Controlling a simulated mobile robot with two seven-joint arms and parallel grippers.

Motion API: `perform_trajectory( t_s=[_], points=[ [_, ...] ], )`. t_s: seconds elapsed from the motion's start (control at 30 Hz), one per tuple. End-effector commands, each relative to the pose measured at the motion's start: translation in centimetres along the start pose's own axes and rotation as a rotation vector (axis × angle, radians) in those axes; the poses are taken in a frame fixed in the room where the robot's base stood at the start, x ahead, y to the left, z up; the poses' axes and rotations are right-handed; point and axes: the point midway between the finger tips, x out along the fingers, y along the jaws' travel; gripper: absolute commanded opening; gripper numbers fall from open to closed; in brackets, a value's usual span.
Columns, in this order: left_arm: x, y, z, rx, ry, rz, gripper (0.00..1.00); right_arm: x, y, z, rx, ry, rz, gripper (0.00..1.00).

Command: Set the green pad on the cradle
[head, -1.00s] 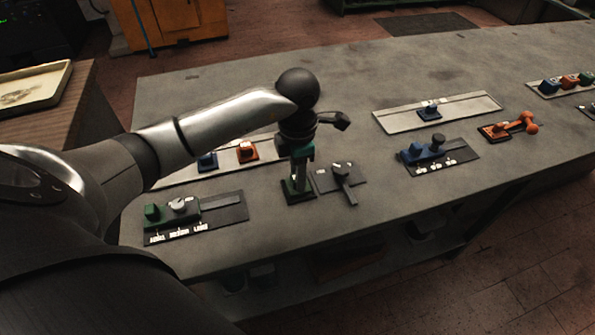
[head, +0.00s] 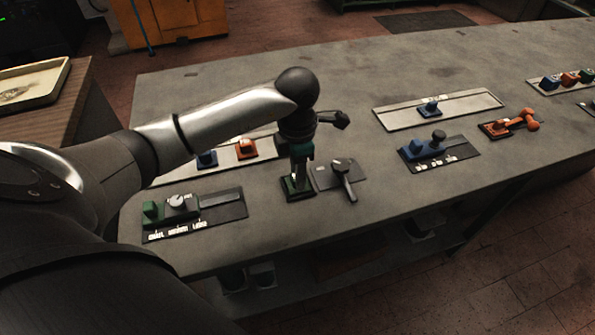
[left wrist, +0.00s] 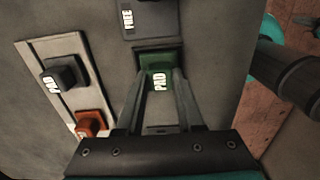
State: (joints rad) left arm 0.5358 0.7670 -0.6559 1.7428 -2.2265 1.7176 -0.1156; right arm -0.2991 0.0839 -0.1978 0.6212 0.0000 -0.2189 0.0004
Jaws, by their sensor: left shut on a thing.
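The green pad (left wrist: 158,66), with a white PAD label, is between the fingertips of my left gripper (left wrist: 160,80) in the left wrist view. The gripper is shut on it. The pad is at a dark, green-edged base (head: 299,194) that looks like the cradle, on the bench. In the head view my left gripper (head: 300,176) points straight down over this base. The fingers hide much of the pad, so I cannot tell whether it is fully seated. My right gripper is not in view.
A dark plate with a lever (head: 343,175), marked FREE in the wrist view, is close beside the base. A panel with a knob (head: 180,202) lies left; a blue-blocked panel (head: 420,149) lies right.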

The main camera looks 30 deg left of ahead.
Motion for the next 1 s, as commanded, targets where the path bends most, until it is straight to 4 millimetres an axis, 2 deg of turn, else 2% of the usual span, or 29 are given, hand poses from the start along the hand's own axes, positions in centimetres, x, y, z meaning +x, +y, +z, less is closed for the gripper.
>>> perform_trajectory(
  t_s=[0.2, 0.23, 0.53, 0.9, 1.0],
  points=[
    [0.2, 0.0, 0.0, -0.001, 0.000, 0.000, 0.00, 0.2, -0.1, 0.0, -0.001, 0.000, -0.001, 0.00],
    [0.2, 0.0, 0.0, 0.000, 0.000, 0.000, 0.38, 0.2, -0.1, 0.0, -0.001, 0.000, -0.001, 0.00],
    [0.2, 0.0, 0.0, 0.000, 0.000, 0.000, 0.71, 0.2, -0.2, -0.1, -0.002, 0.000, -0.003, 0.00],
    [0.2, 0.0, 0.0, 0.000, 0.000, 0.000, 0.71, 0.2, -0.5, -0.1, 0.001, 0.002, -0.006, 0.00],
    [-1.3, 0.1, 0.1, 0.002, -0.004, 0.002, 0.71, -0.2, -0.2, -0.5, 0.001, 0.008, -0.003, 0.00]
  ],
)
